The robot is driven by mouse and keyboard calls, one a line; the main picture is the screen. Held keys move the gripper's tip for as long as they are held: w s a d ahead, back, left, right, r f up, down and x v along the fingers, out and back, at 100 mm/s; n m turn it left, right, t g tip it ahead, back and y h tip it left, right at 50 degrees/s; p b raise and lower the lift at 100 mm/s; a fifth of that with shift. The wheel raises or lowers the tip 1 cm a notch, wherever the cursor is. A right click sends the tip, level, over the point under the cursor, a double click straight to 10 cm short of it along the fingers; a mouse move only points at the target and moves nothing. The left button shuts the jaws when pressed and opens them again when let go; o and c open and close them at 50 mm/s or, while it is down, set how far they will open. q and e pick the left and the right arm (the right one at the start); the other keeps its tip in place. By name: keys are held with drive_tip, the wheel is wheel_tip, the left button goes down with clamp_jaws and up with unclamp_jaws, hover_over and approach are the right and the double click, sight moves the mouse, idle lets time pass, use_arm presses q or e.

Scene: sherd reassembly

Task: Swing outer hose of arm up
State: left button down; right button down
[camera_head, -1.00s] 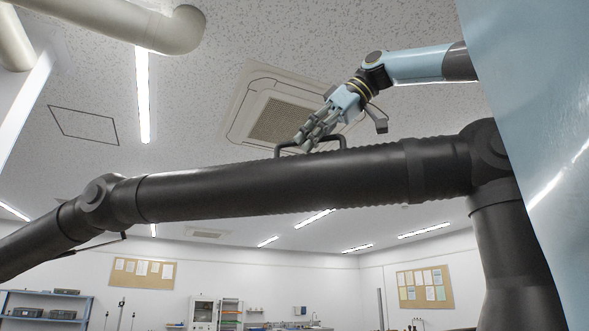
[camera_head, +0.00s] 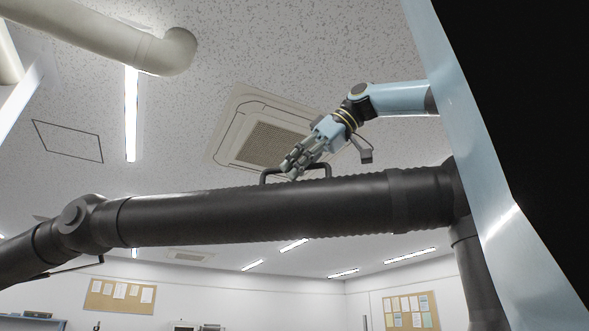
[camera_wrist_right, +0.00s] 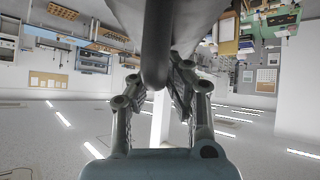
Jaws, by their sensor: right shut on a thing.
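The black extraction arm's outer hose (camera_head: 250,209) runs across the head view, nearly level, from a joint (camera_head: 82,222) at left to a joint at right. A dark bar handle (camera_head: 318,166) stands on top of the hose. My right gripper (camera_head: 290,174) reaches down from the upper right and is shut on the handle. In the right wrist view the handle bar (camera_wrist_right: 157,50) passes between the fingers of the gripper (camera_wrist_right: 160,92). My left gripper is in neither view.
A cream pipe (camera_head: 110,38) hangs at the upper left under the ceiling. A ceiling air unit (camera_head: 262,140) is behind the gripper. Pinboards (camera_head: 118,296) hang on the far wall.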

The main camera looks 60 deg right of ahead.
drive_tip(key=shift+r, duration=0.15)
drive_tip(key=c, duration=1.7)
unclamp_jaws()
drive_tip(key=o, duration=0.4)
drive_tip(key=shift+s+d, duration=0.1)
drive_tip(key=shift+s, duration=0.25)
drive_tip(key=shift+c, duration=0.2)
drive_tip(key=shift+w, duration=0.15)
drive_tip(key=v, duration=1.2)
